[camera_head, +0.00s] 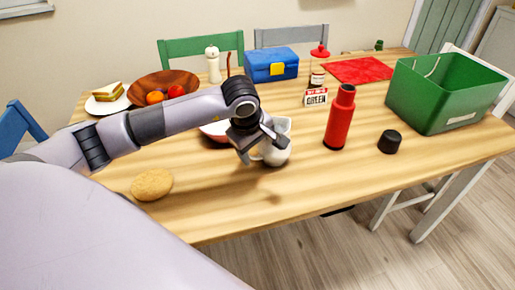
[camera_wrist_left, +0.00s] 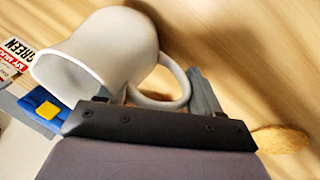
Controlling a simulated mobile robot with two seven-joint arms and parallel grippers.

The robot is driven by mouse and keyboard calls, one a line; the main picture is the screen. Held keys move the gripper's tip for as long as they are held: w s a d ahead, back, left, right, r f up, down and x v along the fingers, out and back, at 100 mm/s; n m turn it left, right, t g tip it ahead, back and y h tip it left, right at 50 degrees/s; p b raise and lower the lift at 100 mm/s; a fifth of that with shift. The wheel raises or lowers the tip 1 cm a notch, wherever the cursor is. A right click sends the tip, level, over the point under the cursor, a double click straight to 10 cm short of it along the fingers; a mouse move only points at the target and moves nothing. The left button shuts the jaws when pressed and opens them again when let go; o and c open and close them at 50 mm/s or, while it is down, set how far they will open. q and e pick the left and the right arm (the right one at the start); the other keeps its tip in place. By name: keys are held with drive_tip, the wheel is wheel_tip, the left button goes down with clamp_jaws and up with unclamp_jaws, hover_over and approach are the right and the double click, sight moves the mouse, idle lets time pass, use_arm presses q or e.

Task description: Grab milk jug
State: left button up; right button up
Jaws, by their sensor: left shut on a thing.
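The white milk jug (camera_head: 276,150) is near the middle of the wooden table, partly hidden behind my left gripper (camera_head: 257,153). In the left wrist view the jug (camera_wrist_left: 108,50) fills the upper left, with its open mouth toward the lower left and its loop handle toward the gripper. My left gripper (camera_wrist_left: 165,105) is shut on the jug at its handle; one finger shows beside the handle loop. Whether the jug's base touches the table cannot be told. My right gripper is in neither view.
A red bottle (camera_head: 340,118) and a black cap (camera_head: 389,142) stand right of the jug. A green bin (camera_head: 440,95) is at the right. A bread roll (camera_head: 152,184) lies front left. A reddish bowl (camera_head: 214,131) sits behind my gripper. The front middle is clear.

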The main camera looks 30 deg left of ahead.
use_arm(q)
wheel_tip(320, 180, up, 20)
drive_tip(key=shift+f, duration=0.2)
idle(0.9)
drive_tip(key=shift+f+p, duration=0.1)
drive_tip(key=shift+p, duration=0.2)
idle(2.6)
